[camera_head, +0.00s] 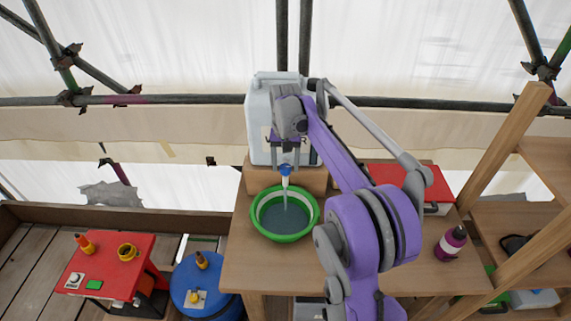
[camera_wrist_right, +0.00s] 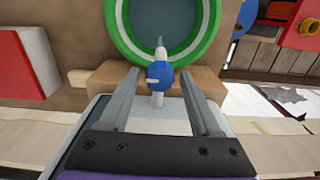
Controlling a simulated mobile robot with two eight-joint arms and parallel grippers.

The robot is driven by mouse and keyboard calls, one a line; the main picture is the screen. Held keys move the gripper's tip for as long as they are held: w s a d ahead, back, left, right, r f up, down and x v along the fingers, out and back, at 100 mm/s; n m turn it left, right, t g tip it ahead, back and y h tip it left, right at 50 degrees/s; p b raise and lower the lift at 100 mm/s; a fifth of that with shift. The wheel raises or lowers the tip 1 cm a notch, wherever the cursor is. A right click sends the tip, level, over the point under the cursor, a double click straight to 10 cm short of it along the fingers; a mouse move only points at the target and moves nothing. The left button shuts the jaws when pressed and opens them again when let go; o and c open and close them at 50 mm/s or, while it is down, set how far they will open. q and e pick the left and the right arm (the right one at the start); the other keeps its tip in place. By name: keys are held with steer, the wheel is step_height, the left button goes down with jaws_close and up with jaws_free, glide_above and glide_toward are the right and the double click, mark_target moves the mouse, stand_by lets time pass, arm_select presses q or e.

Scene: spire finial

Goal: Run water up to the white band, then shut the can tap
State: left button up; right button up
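The white water can (camera_head: 258,125) stands on a wooden block on the bench, with a blue tap (camera_head: 285,170) at its lower front. A thin stream of water (camera_head: 285,197) falls from the tap into the green bowl (camera_head: 265,233). Grey-blue water (camera_head: 283,217) covers the bowl's inside, and the white band (camera_head: 262,206) shows above it; the exact gap is hard to tell. My right gripper (camera_wrist_right: 160,74) is open, its fingers either side of the blue tap with gaps on both sides. It also shows in the head view (camera_head: 286,150). My left gripper is out of view.
The wooden block (camera_head: 258,181) supports the can. A red box (camera_head: 395,180) and a purple bottle (camera_head: 451,243) are on the bench to the right. A red stand (camera_head: 117,254) and blue drum (camera_head: 190,275) are at left. Scaffold poles (camera_head: 200,101) run behind.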

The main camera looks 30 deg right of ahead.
mark_target(285, 167)
steer(key=shift+o, duration=0.2)
steer(key=shift+r, duration=0.1)
step_height(285, 167, up, 11)
steer(key=p, duration=0.1)
steer(key=shift+f, duration=0.2)
stand_by(0.5)
steer(key=s+a+f+n+t, duration=0.3)
steer(key=s+a, duration=0.7)
steer(key=s, duration=0.2)
steer(key=s+a+f+n+t, duration=0.1)
steer(key=s+a+f, duration=0.1)
steer(key=s+f, duration=0.4)
steer(key=s+a+f+n+t, duration=0.2)
steer(key=s+a+f, duration=0.1)
steer(key=s+f, duration=0.3)
steer(key=s, duration=0.2)
steer(key=shift+s+f, duration=0.25)
steer(key=shift+s, duration=0.05)
stand_by(3.5)
